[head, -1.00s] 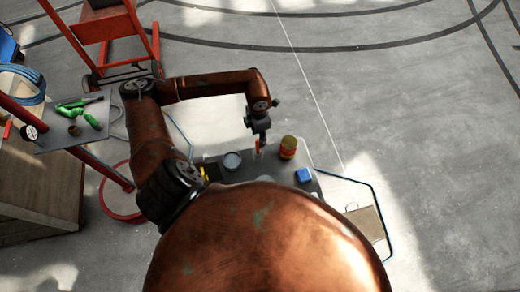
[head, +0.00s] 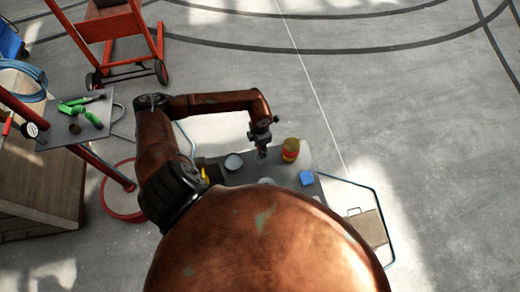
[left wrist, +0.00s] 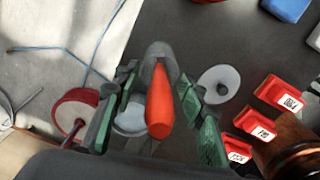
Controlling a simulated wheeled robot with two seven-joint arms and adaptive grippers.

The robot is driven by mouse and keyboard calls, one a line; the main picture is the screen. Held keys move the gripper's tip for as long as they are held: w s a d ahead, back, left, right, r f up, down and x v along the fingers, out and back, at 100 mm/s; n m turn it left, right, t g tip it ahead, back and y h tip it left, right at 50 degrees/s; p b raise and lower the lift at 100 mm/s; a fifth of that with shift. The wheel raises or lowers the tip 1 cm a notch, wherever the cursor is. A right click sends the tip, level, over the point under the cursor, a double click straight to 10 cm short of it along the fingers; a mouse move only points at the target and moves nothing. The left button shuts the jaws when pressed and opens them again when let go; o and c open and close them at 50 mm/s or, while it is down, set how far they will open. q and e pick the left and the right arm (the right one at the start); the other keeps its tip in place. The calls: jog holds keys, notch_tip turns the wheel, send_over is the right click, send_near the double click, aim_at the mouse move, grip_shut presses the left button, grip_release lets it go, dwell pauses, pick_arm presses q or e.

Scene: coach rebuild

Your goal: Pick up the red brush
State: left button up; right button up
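The red brush (left wrist: 160,108) shows in the left wrist view, with a red handle and a grey rounded end. It lies between the two fingers of my left gripper (left wrist: 158,118). The green-padded fingers are apart, with a visible gap on each side of the handle. In the head view my left gripper (head: 262,150) points down over the dark worktop (head: 240,177). It hides the brush there. My right gripper is in neither view.
A red and yellow can (head: 290,150) stands close to the right of the gripper, and a pale round tin (head: 233,162) to its left. A blue block (head: 306,177) lies farther right. Several red labelled boxes (left wrist: 279,93) lie right of the brush in the wrist view.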

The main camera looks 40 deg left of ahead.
pick_arm(q)
jog(key=shift+f, duration=0.45)
grip_shut()
